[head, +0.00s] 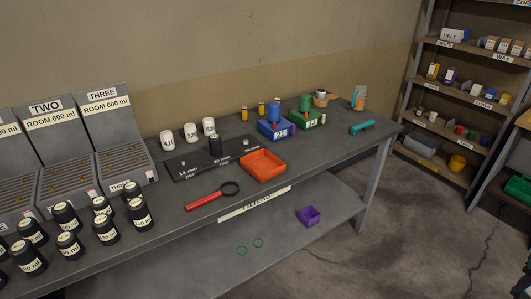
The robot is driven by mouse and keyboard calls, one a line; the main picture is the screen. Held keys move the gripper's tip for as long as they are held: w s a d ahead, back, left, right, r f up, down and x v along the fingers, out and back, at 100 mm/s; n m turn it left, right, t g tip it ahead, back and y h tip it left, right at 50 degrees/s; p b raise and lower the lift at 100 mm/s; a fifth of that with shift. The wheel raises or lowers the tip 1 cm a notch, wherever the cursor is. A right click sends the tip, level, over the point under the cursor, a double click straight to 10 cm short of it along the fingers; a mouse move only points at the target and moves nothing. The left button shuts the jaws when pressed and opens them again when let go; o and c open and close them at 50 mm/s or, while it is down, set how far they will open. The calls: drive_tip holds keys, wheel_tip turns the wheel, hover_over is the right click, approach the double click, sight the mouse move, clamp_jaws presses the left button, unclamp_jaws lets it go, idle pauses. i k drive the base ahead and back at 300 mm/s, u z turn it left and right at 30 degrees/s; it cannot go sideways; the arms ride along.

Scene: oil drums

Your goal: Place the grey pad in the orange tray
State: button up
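I cannot make out a grey pad anywhere in the head view. My gripper is not in view.
A red-handled tool with a black ring (204,201) lies in front of the tray. A blue box (276,133) and green box (309,121) stand behind it. Several black jars (66,217) crowd the left. A purple bin (309,216) sits on the lower shelf.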

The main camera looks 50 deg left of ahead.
sight(262, 168)
drive_tip(key=z, duration=0.1)
drive_tip(key=k, duration=1.05)
drive_tip(key=u, duration=2.35)
drive_tip(key=i, duration=0.45)
drive_tip(key=z, duration=0.2)
